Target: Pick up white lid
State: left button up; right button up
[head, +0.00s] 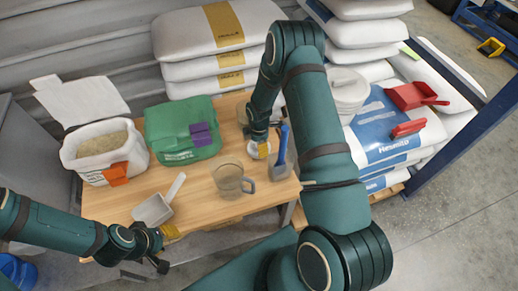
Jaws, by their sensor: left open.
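A round white lid (347,84) appears to top a white tub at the upper right, beside the stacked sacks. My right upper arm partly hides its left side. My left gripper (166,248) is open at the table's front left edge, just below a white scoop and far from the lid. My right arm arches over the table, and its gripper (259,151) points down near the table's right side, left of the lid. A small white and yellow patch shows at its tip; I cannot tell whether its jaws are open or shut.
The wooden table (105,203) holds an open white bag (103,153), a green bag (181,130), a white scoop (158,205), a clear jug (230,181) and a blue-handled tool (282,150). Sacks (222,30) stand behind. Red scoops (414,95) lie on sacks at right.

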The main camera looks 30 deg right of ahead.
jog(key=c, duration=1)
